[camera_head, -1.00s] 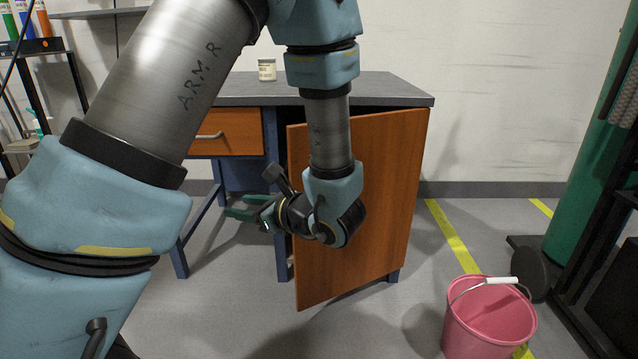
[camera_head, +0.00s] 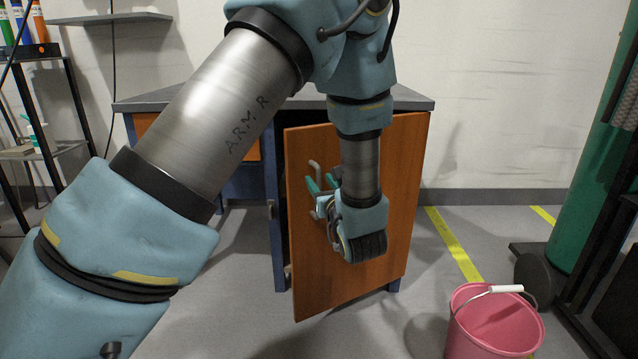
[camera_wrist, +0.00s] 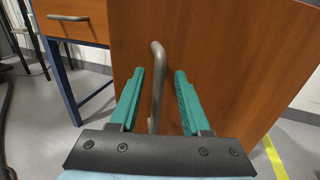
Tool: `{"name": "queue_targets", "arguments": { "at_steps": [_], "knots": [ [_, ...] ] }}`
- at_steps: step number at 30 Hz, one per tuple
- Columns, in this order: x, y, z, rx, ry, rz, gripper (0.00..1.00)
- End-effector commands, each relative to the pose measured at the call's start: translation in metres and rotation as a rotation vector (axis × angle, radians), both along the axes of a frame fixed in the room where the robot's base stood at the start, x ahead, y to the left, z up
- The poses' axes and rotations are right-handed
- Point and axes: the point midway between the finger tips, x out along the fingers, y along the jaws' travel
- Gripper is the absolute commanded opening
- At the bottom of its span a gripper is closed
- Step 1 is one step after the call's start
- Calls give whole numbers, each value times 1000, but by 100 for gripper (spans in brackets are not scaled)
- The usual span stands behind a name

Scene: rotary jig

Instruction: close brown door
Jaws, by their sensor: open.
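The brown door (camera_head: 303,255) of the desk cabinet stands ajar, hinged at its right edge, with a dark gap along its left edge. Its grey bar handle (camera_head: 315,172) is upright near the left side. My gripper (camera_head: 322,184) is at the door front beside the handle. In the wrist view the brown door (camera_wrist: 225,60) fills most of the picture. The handle (camera_wrist: 157,75) runs between the two green fingers of my open gripper (camera_wrist: 159,92). I cannot tell whether a finger touches the handle. My arm hides part of the door.
The desk (camera_head: 155,103) has a drawer (camera_wrist: 75,22) with its own handle left of the door. A pink bucket (camera_head: 492,330) stands on the floor at the right. A green cylinder (camera_head: 592,170) stands behind it. Open floor lies before the door.

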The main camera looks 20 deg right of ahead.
Motion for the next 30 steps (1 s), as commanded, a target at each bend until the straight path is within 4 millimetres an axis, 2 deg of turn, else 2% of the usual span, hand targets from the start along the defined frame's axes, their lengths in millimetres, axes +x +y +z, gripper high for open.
{"name": "queue_targets", "arguments": {
  "at_steps": [5, 14, 26, 30],
  "knots": [
    [13, -1, 0, 0, 1, 1, 47],
    [14, -1, 0, 0, 1, 1, 46],
    [14, -1, 0, 0, 1, 1, 1],
    [14, -1, 0, 0, 1, 1, 0]
  ]
}}
